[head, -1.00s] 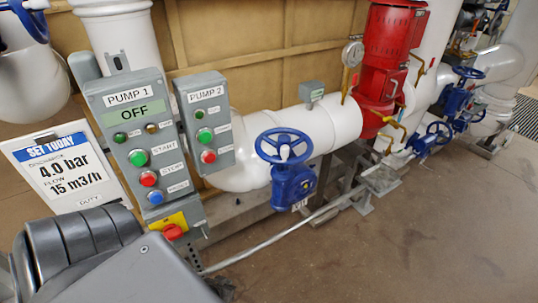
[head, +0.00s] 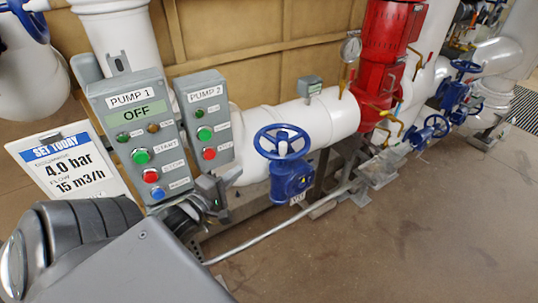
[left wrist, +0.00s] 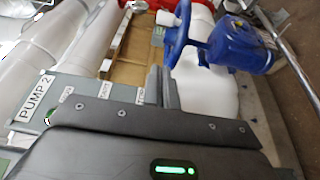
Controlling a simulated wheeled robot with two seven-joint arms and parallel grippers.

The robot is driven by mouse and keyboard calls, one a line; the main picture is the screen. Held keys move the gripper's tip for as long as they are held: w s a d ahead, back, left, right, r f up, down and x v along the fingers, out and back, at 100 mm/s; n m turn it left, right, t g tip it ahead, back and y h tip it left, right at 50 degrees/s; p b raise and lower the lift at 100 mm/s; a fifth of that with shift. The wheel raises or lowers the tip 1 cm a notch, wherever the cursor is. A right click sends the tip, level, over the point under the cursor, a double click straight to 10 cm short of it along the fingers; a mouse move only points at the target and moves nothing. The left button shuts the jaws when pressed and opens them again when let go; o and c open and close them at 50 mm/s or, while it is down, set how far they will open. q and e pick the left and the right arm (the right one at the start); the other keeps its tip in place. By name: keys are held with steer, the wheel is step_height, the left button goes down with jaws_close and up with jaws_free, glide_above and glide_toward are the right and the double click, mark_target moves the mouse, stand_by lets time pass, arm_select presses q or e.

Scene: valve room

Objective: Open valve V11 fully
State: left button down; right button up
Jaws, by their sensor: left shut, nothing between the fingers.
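The blue valve (head: 291,178) has a spoked blue handwheel (head: 283,141) on top and a small white tag at its base; the tag looks like V11 but is small. It sits on the white pipe right of the pump panels. My left gripper (head: 216,188) is shut and empty, in front of the panels' lower part, left of the handwheel and apart from it. In the left wrist view the shut fingers (left wrist: 163,85) point toward the handwheel (left wrist: 178,32), with the blue valve body (left wrist: 238,43) to its right. My right gripper is not in view.
The PUMP 1 panel (head: 128,99), reading OFF, and the PUMP 2 panel (head: 207,96) stand close by my left gripper. A set-point sign (head: 68,170) is at left. A red unit (head: 385,65) and more blue valves (head: 430,131) are farther right. The floor (head: 400,235) in front is clear.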

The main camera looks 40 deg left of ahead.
arm_select(q)
steer(key=b, duration=0.3)
glide_toward(271, 154)
step_height(271, 154, up, 2)
steer(key=a, duration=0.1)
steer(key=w+p, duration=0.1)
steer(key=w, duration=0.1)
steer(key=w+d+p, duration=0.1)
steer(key=w, duration=0.1)
steer(key=w+r+p, duration=0.1)
steer(key=w+p, duration=0.1)
steer(key=shift+w+d+r, duration=0.15)
steer(key=shift+w+d, duration=0.05)
steer(key=shift+w, duration=0.15)
steer(key=shift+w+d, duration=0.25)
steer(key=shift+d, duration=0.05)
steer(key=shift+f, duration=0.2)
steer(key=shift+w+y, duration=0.15)
steer(key=shift+y, duration=0.15)
steer(key=shift+d+n+y, duration=0.15)
steer(key=shift+n+y, duration=0.35)
